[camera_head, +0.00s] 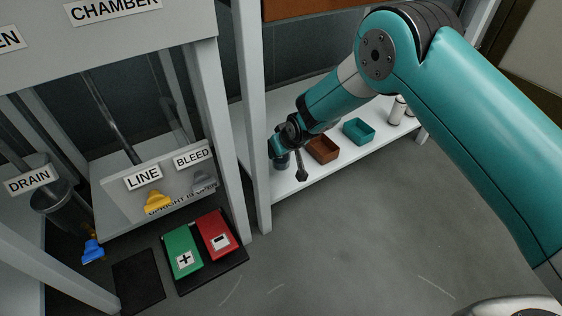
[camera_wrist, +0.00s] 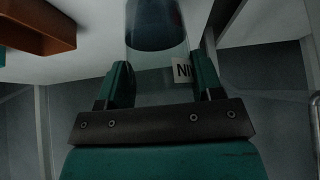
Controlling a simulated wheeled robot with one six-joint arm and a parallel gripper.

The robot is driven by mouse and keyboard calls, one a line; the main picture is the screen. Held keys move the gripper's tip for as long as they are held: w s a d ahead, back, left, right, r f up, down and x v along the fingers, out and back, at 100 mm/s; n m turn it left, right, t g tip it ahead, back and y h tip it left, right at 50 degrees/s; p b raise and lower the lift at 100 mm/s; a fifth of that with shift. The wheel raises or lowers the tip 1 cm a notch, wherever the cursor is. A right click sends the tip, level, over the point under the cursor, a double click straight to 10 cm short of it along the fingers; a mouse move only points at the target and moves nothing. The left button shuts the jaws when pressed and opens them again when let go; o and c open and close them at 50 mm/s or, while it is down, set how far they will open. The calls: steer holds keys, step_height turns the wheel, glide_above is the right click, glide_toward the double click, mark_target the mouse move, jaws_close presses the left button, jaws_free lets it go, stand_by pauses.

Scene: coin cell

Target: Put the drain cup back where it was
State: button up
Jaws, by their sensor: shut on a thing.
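My gripper (camera_head: 287,140) is at the left end of the low white shelf in the head view. In the wrist view my gripper (camera_wrist: 163,82) has its two teal fingers on either side of a clear cup (camera_wrist: 152,62), shut on it. The cup has a dark bluish mass at its far end, and part of a label reads as upside-down letters "IN". In the head view the cup (camera_head: 281,161) is small and dark, low at the shelf's edge; whether it touches the shelf cannot be told. The DRAIN sign (camera_head: 29,179) is at far left, by a dark cylinder (camera_head: 62,207) and a blue valve (camera_head: 92,250).
A brown bin (camera_head: 323,149) and a teal bin (camera_head: 359,131) stand on the shelf (camera_head: 307,187), with pale containers (camera_head: 398,108) beyond. A dark thin tool (camera_head: 300,170) shows beside my gripper. Green (camera_head: 183,252) and red (camera_head: 220,234) pads lie on the floor. Grey floor is open at right.

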mark_target(281, 158)
step_height(281, 158, down, 4)
steer(key=shift+f+b, duration=0.15)
steer(key=shift+b, duration=0.65)
steer(key=shift+f, duration=0.15)
steer(key=o, duration=1)
steer(key=shift+o, duration=0.2)
steer(key=shift+r, duration=0.45)
steer(key=p+v, duration=0.6)
steer(key=v, duration=0.5)
steer(key=shift+s+r, duration=0.2)
steer(key=shift+s, duration=0.05)
